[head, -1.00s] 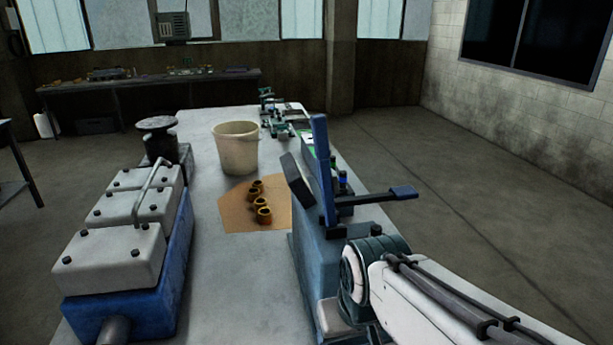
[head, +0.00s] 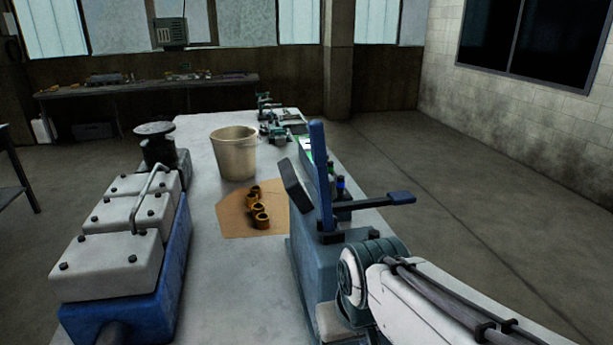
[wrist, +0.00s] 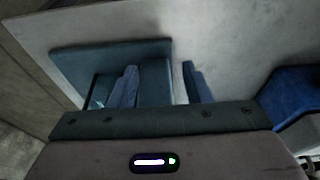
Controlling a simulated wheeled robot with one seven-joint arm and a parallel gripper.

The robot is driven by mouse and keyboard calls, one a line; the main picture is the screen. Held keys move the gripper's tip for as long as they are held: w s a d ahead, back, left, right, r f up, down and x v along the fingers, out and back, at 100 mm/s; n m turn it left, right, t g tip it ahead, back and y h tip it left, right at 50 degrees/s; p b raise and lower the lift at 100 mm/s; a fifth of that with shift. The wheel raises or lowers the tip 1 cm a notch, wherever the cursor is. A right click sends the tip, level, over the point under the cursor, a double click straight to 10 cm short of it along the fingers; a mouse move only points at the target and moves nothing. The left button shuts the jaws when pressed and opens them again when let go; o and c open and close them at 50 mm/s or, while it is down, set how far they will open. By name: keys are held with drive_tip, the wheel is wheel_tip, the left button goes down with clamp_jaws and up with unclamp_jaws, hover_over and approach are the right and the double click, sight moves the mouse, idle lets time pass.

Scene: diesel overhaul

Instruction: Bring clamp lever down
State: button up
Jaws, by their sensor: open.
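A blue-grey fixture (head: 310,262) stands on the right side of the bench, with a tall blue upright (head: 320,175) and a tilted dark plate (head: 293,187). My gripper (wrist: 160,78) shows in the wrist view with two bluish fingers apart and nothing visibly held. A flat teal surface lies beyond the fingers. In the head view my gripper is hidden; my arm reaches to just below the lever. The lever cannot be made out in the wrist view.
A blue engine block (head: 170,290) with pale covers stands on the left of the bench (head: 215,300). Several brass bushings (head: 258,208) lie on a brown sheet (head: 232,222). A beige bucket (head: 233,155) stands behind. Open floor lies to the right.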

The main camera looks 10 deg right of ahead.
drive_tip(key=w+r+p, duration=0.2)
drive_tip(key=w+r, duration=0.3)
drive_tip(key=r, duration=0.5)
drive_tip(key=w+r+p, duration=0.1)
drive_tip(key=w+r, duration=0.5)
drive_tip(key=r, duration=0.4)
drive_tip(key=t+h+p, duration=0.1)
drive_tip(key=t+p, duration=0.1)
drive_tip(key=p, duration=0.1)
approach(316, 138)
drive_tip(key=shift+h, duration=0.3)
drive_tip(key=x, duration=0.3)
drive_tip(key=w+x, duration=0.1)
drive_tip(key=x, duration=0.7)
drive_tip(key=shift+w, duration=0.25)
